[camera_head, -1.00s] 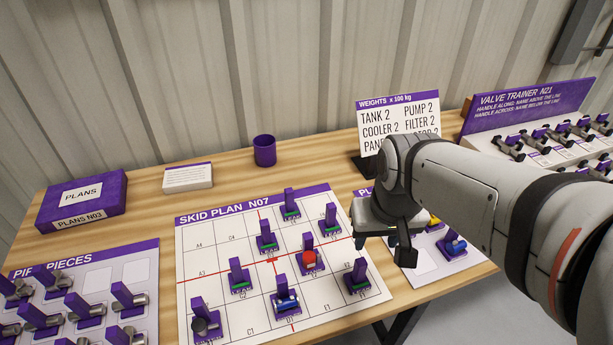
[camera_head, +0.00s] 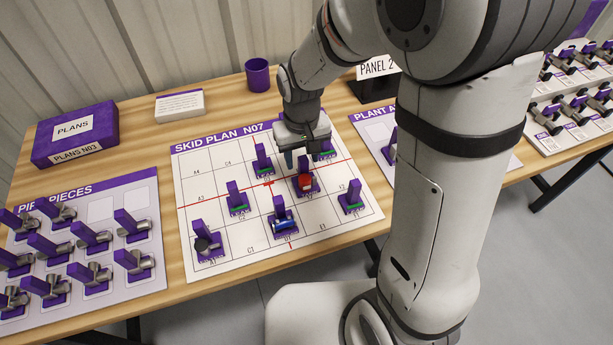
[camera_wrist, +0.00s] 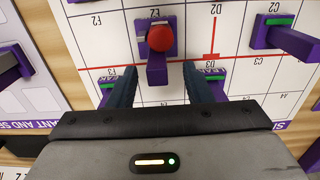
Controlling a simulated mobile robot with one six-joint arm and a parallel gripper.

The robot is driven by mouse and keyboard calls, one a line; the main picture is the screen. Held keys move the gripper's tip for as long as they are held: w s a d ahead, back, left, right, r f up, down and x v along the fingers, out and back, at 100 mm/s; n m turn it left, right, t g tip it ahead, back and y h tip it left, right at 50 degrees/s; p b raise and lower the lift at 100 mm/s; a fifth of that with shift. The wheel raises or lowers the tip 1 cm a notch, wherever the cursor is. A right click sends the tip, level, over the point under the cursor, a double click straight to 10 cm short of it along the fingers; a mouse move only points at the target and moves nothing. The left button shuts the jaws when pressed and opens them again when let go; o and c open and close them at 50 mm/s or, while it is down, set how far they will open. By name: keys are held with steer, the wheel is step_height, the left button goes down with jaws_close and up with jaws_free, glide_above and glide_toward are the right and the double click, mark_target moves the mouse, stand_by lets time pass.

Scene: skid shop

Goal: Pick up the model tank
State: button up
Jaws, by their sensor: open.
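The skid plan board (camera_head: 222,160) carries several purple-handled pieces. A red rounded piece (camera_head: 305,182) stands right of the board's middle; it also shows in the wrist view (camera_wrist: 160,38). A blue cylindrical piece (camera_head: 283,221) stands in front of it, and a dark round piece (camera_head: 207,242) at the front left. No readable label tells which is the model tank. My gripper (camera_head: 301,160) is above the board, behind the red piece in the head view. In the wrist view my gripper (camera_wrist: 160,74) is open, with the red piece's purple handle between or just beyond its fingertips.
Green-marked pieces (camera_head: 238,203) stand around the red one, two of them close to my fingers in the wrist view. A pipe pieces board (camera_head: 150,190) lies at left. A purple cup (camera_head: 257,75) and a plans box (camera_head: 75,133) stand behind.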

mark_target(306, 175)
step_height(306, 175, down, 4)
steer(key=shift+d+f, duration=0.1)
steer(key=shift+d, duration=0.05)
steer(key=shift+c, duration=0.4)
jaws_close()
